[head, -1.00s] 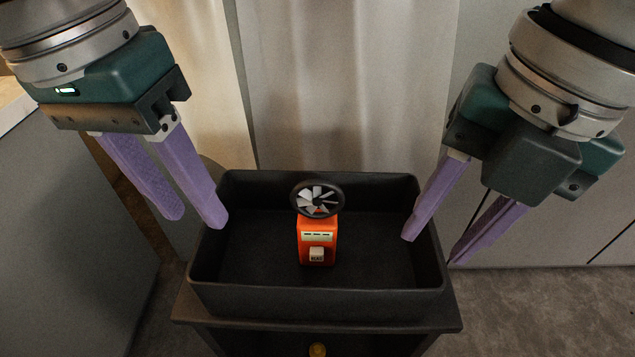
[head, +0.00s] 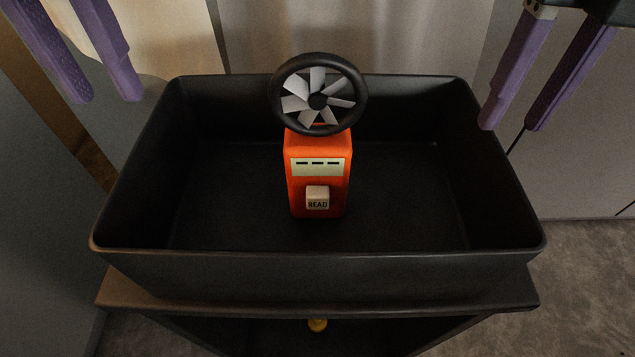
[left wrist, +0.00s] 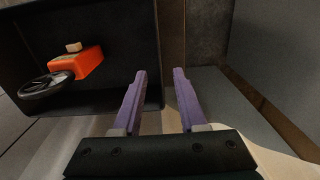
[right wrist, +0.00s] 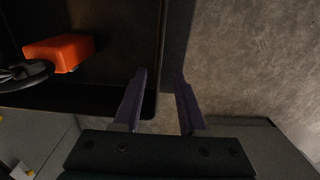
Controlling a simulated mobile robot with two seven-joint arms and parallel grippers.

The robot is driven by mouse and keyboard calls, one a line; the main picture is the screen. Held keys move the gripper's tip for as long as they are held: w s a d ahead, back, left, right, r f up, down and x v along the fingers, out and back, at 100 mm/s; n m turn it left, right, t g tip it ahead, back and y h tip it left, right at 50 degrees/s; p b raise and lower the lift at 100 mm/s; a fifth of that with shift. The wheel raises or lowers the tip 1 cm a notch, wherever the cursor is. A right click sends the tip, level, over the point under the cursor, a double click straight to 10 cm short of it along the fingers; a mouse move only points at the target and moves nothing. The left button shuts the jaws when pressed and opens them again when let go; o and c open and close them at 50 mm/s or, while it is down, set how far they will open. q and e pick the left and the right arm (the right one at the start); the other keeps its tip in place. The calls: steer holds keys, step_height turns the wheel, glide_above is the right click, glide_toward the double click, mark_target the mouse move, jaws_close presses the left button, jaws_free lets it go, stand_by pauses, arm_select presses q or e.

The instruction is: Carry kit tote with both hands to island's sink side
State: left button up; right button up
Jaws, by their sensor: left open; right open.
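The kit tote (head: 330,272) is a black open-topped box, upright on a dark stand, filling the middle of the head view. An orange fan device (head: 305,150) with a black-ringed fan and a READ button stands inside it. My left gripper (head: 106,99) is open and empty off the tote's back left corner. My right gripper (head: 511,128) is open and empty off its back right side. In the left wrist view, the tote's wall edge lines up between the fingers (left wrist: 160,72). The right wrist view shows the same for the right fingers (right wrist: 160,72). Contact cannot be told.
A pale curtain-like surface (head: 350,35) stands behind. Grey panels flank both sides. Bare grey floor (head: 585,280) shows at the right.

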arm_select(q)
step_height(320, 180, down, 9)
steer(key=shift+f, duration=0.1)
arm_select(e)
glide_above(460, 205)
steer(key=f, duration=0.9)
steer(key=shift+w+d+f, duration=0.1)
steer(key=shift+w+d, duration=0.05)
steer(key=shift+w, duration=0.1)
arm_select(q)
steer(key=shift+c, duration=0.3)
arm_select(e)
steer(key=shift+c, duration=0.3)
arm_select(q)
jaws_close()
arm_select(e)
jaws_close()
arm_select(q)
steer(key=shift+a, duration=0.1)
